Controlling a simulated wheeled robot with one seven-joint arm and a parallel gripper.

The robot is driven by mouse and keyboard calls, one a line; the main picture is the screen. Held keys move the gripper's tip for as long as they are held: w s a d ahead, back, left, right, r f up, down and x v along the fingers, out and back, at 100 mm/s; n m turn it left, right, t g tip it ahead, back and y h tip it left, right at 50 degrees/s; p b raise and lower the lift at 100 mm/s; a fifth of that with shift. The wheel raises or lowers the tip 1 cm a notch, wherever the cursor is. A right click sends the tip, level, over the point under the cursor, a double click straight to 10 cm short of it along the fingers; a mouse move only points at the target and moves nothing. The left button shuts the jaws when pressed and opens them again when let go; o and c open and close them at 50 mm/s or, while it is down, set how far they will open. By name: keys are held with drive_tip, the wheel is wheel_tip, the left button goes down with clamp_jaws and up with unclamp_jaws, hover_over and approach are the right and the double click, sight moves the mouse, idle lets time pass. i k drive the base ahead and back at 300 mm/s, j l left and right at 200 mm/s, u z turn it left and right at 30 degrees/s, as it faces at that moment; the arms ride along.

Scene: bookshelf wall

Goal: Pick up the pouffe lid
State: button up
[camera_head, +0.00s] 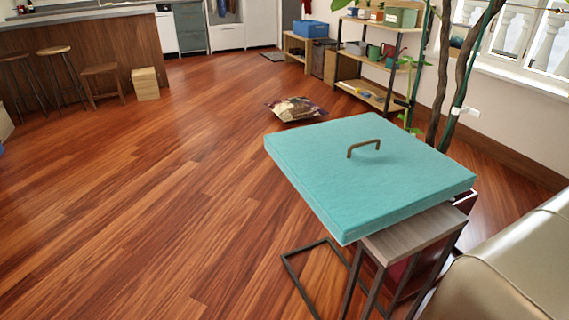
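The pouffe lid (340,176) is a flat, square, turquoise padded panel with a small bronze handle (363,147) on its top. It lies on top of a small side table with a grey wooden top (415,232) and dark metal legs, and overhangs it to the left and the back. A dark red thing (463,200) shows partly under the lid's right edge; most of it is hidden. My gripper is not in view.
A beige sofa (515,265) stands close on the right. A plant with dark stems (460,75) rises behind the lid. A cushion (295,108) lies on the floor. A shelf (372,60) stands at the back. The wooden floor at left is clear.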

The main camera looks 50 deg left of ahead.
sight(362, 175)
drive_tip(key=u, duration=1.5)
